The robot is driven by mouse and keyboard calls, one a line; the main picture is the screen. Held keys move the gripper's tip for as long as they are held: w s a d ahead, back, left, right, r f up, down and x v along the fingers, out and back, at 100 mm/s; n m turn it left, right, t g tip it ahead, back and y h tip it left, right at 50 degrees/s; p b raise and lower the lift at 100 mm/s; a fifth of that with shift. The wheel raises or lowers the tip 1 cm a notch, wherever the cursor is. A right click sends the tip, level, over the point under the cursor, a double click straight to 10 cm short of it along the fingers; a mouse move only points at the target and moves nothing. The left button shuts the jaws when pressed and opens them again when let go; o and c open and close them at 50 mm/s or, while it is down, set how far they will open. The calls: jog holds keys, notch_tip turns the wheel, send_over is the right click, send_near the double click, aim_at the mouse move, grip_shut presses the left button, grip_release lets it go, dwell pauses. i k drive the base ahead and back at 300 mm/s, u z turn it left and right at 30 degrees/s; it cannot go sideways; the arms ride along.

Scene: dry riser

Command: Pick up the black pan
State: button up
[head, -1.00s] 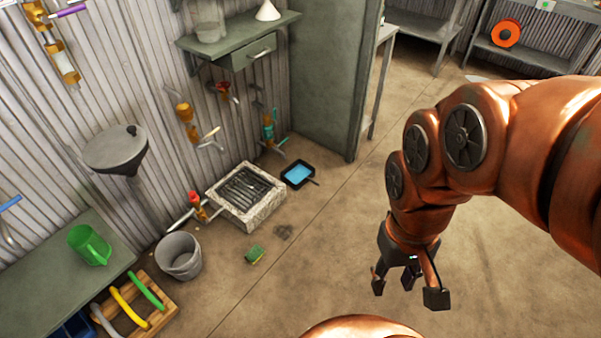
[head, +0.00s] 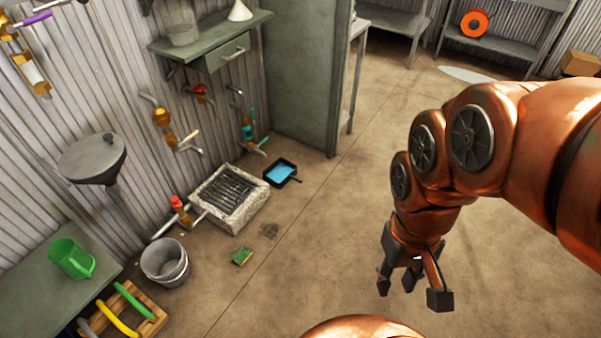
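The black pan (head: 297,180) lies on the floor near the middle of the head view, beside the stone drain block and near the foot of the grey-green cabinet. It is a small square pan with a light blue inside, and its short handle points to the lower right. My gripper (head: 411,289) hangs from my copper arm at the lower right, nearer the camera than the pan and well apart from it. Its dark fingers are spread, with nothing between them.
The stone drain block with a grate (head: 230,197) stands left of the pan. A grey bucket (head: 165,262) and a green-yellow sponge (head: 242,256) are on the floor nearer. The cabinet (head: 308,75) rises behind the pan. The floor to the right is open.

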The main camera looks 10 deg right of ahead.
aim_at(282, 171)
jog(key=z, duration=0.35)
jog(key=k, duration=0.5)
jog(key=z, duration=0.5)
jog(key=i, duration=1.45)
jog(key=u, duration=1)
jog(key=i, duration=0.9)
jog(key=u, duration=1.3)
jog(key=i, duration=0.3)
jog(key=u, duration=0.3)
